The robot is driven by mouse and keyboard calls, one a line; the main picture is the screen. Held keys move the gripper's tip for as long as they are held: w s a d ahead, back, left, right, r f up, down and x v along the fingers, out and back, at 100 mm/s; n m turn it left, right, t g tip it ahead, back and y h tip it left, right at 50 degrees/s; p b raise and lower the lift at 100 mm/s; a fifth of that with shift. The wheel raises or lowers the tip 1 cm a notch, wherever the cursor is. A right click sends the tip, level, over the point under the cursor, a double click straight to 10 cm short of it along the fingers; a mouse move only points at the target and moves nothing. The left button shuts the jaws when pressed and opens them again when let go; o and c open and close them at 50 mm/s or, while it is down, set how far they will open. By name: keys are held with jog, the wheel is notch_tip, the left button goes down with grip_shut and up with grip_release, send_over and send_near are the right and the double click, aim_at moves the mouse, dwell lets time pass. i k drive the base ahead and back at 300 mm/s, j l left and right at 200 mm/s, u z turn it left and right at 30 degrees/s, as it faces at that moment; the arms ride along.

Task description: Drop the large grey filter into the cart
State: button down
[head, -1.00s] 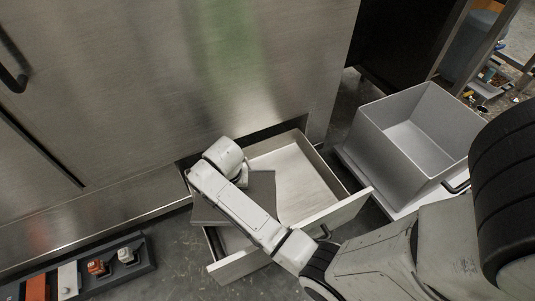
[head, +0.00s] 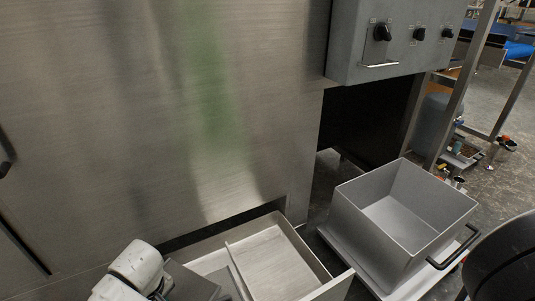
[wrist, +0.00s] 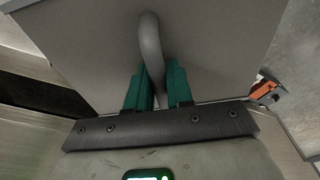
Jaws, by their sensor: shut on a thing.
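The large grey filter (wrist: 215,50) is a flat grey panel with a curved grey handle (wrist: 150,45), filling much of the wrist view. My gripper (wrist: 158,90) has green fingers shut on that handle. In the head view only a dark grey part of the filter (head: 192,282) shows at the bottom edge, beside my white wrist and over the left part of the open drawer; the fingers are hidden there. The cart (head: 368,238) is an open, empty grey bin on a pale base with a black handle, standing right of the drawer, apart from the filter.
The open metal drawer (head: 268,268) extends from the steel cabinet (head: 180,120). A grey control box (head: 400,40) with black knobs overhangs behind the cart. An orange object (wrist: 266,92) shows at right in the wrist view.

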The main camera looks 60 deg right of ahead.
aim_at(390, 232)
jog(key=k+l, duration=0.15)
jog(key=l, duration=0.15)
jog(key=k+l+z, duration=0.15)
jog(key=l, duration=0.15)
jog(key=k+l, duration=0.15)
jog(key=l, duration=0.15)
jog(key=k+l+z, duration=0.1)
jog(key=l, duration=0.25)
